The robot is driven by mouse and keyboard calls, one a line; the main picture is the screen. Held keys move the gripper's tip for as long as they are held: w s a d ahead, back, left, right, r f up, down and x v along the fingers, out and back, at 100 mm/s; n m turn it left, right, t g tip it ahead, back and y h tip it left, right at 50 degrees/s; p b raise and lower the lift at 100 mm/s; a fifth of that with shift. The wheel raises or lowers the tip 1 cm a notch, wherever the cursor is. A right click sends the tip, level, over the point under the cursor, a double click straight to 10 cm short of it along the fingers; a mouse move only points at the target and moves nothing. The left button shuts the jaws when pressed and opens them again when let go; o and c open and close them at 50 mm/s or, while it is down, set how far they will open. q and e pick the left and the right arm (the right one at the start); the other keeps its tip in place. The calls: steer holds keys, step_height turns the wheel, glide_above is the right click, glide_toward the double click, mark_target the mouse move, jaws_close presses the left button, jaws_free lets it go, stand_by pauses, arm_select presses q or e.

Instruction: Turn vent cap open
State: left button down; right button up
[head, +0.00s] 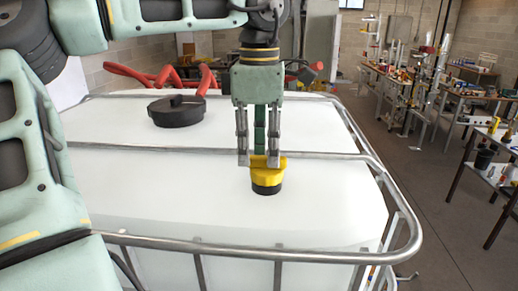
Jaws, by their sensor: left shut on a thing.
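The vent cap (268,176) is yellow with a black base and sits on the white top of a caged tank (180,195). My left gripper (258,160) comes down from above, with its fingers on the yellow cap. It is shut on the cap, which looks upright. The fingertips hide part of the cap's top, and I cannot tell how far the cap is turned. My right gripper does not show.
A larger black lid (176,110) sits on the tank further back left. Metal rails (260,254) run round and across the tank top. A red hose (165,77) lies behind.

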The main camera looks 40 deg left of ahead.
mark_target(260, 157)
arm_select(q)
steer(key=c, duration=1.8)
jaws_free()
steer(key=shift+o, duration=0.2)
steer(key=shift+r, duration=0.1)
step_height(260, 157, up, 12)
steer(key=shift+d, duration=0.1)
